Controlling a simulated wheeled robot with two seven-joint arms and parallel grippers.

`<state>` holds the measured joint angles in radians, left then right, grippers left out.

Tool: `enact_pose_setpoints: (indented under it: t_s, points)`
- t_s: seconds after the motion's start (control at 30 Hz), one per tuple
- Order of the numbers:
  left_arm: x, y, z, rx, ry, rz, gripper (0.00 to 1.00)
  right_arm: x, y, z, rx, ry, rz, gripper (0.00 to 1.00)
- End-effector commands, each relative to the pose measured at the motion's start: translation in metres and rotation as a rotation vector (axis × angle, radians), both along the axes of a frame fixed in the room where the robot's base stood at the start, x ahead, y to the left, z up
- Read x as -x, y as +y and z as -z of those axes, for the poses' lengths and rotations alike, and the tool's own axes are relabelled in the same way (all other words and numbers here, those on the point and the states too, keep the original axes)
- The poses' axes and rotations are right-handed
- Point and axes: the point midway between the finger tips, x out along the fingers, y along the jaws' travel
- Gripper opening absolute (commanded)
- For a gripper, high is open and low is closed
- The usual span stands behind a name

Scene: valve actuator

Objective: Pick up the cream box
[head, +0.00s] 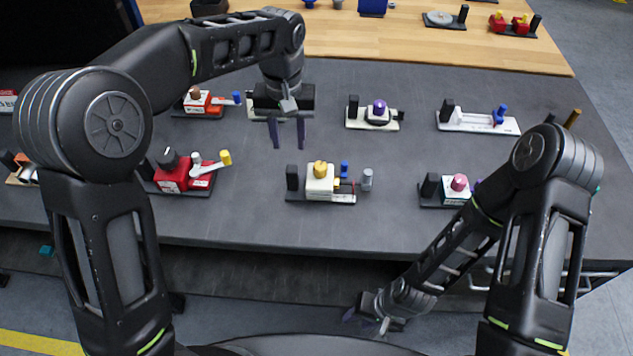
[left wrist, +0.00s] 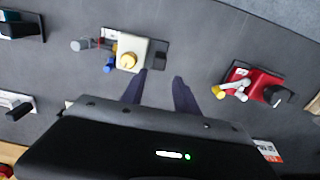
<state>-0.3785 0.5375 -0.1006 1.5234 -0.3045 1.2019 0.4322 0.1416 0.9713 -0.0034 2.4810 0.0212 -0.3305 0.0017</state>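The cream box (head: 319,183) has a yellow knob on top and sits on a dark base plate near the front middle of the table. It also shows in the left wrist view (left wrist: 129,54), up and left of my fingertips. My left gripper (head: 288,134) is open and empty above the table, behind and a little left of the cream box in the head view. Its two spread fingers also show in the left wrist view (left wrist: 157,88), with bare table between them. My right gripper (head: 362,317) is low in front of the table edge, away from the box; its finger gap is unclear.
Beside the cream box are a black block (head: 292,178) and a grey cylinder (head: 366,180). A red box unit (head: 172,178) stands to the left and a white unit with a pink knob (head: 456,188) to the right. Bare grey table lies between the units.

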Motion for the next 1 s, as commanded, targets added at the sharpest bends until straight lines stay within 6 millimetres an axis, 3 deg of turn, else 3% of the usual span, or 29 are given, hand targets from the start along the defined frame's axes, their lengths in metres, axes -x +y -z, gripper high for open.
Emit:
enact_pose_setpoints:
  t_s: [0.17, 0.47, 0.87, 1.0]
  points:
    - [0.001, 0.001, 0.016, -0.002, 0.003, 0.000, 0.36, 0.000, 0.000, 0.000, 0.000, 0.000, 0.000, 0.36]
    - [0.001, 0.000, 0.063, -0.001, 0.003, 0.000, 0.36, 0.000, 0.000, 0.000, 0.000, 0.000, 0.000, 0.36]
    - [0.000, 0.000, 0.069, 0.000, 0.000, 0.001, 0.36, 0.000, 0.000, 0.000, 0.000, 0.000, 0.000, 0.36]
    - [0.001, 0.000, 0.080, -0.001, 0.004, 0.001, 0.36, 0.000, 0.000, 0.000, 0.000, 0.000, 0.000, 0.36]
